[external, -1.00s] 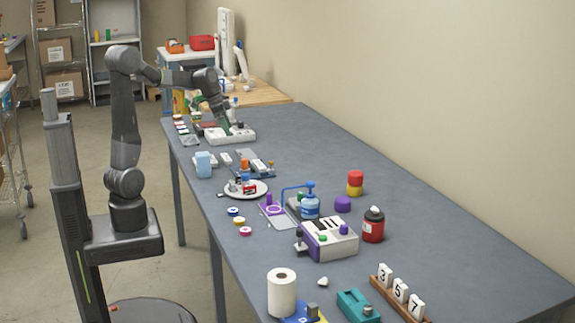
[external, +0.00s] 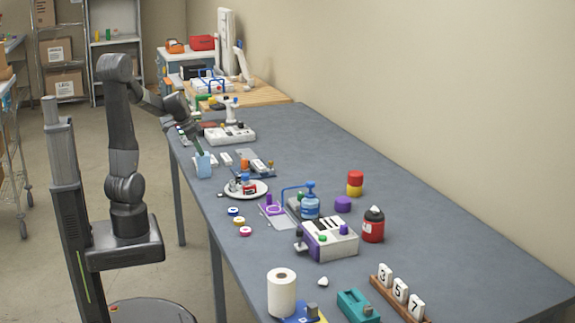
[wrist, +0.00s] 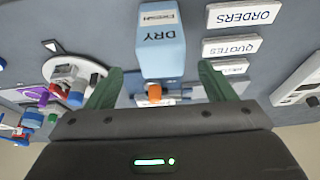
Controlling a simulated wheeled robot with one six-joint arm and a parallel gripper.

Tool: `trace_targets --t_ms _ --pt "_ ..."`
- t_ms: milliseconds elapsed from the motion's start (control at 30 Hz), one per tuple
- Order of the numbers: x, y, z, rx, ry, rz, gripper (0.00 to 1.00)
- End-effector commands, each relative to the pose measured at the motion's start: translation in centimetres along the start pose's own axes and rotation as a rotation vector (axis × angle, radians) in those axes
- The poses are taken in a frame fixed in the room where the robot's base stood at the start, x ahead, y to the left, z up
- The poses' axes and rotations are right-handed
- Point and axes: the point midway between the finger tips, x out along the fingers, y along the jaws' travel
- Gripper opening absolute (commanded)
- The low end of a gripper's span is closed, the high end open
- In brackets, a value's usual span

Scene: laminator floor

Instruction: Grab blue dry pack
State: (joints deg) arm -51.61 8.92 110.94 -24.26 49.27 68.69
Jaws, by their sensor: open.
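The blue dry pack (external: 203,165) is a light blue block standing near the left edge of the long grey table. In the wrist view the pack (wrist: 162,50) shows a "DRY" label and lies ahead, between and beyond the green fingertips. My gripper (external: 201,148) is open just above the pack in the external view. In the wrist view my gripper (wrist: 160,85) has its two green fingers spread apart with nothing between them. I cannot tell whether a finger touches the pack.
White label blocks reading "ORDERS" (wrist: 243,15) and "QUOTES" (wrist: 232,46) lie close to the pack's right side in the wrist view. A white plate with small items (external: 262,188) lies nearer the camera. A white tray (external: 229,136) stands farther back.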

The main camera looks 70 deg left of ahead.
Motion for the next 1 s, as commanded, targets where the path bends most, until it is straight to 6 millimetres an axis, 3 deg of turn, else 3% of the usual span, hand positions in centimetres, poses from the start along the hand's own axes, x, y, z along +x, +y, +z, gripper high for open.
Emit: trace_targets --t_ms 267,600,900,1000 --pt "2.1 0.0 0.0 -0.001 -0.001 0.002 0.76" --pt "6.2 -0.2 0.1 -0.001 -0.002 0.001 0.76" --pt "6.6 -0.3 0.1 -0.001 -0.001 -0.002 0.76" --pt "6.5 -0.3 0.1 -0.001 -0.001 -0.002 0.59"
